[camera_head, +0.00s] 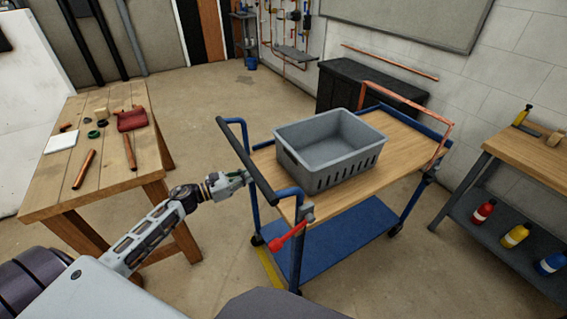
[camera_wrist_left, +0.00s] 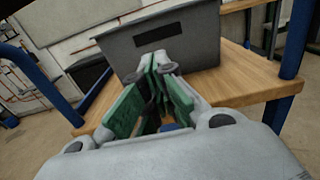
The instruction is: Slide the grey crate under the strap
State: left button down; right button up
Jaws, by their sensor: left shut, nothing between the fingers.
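The grey crate (camera_head: 330,150) stands upright and empty on the wooden top (camera_head: 385,178) of a blue cart. An orange strap (camera_head: 448,140) arches over the cart's far right end, and the crate is to the left of it, not under it. My left gripper (camera_head: 246,177) is at the cart's left end by the dark push handle, shut and empty. In the left wrist view its fingertips (camera_wrist_left: 160,63) point at the end wall of the crate (camera_wrist_left: 195,40), below a dark hand slot. I cannot tell whether they touch it. My right gripper is out of view.
The cart's dark push handle (camera_head: 247,160) stands close to my left arm. A red lever (camera_head: 288,237) sits at its near corner. A wooden bench (camera_head: 110,170) with tools is at left; a shelf with bottles (camera_head: 515,236) is at right.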

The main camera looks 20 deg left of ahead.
aim_at(291, 159)
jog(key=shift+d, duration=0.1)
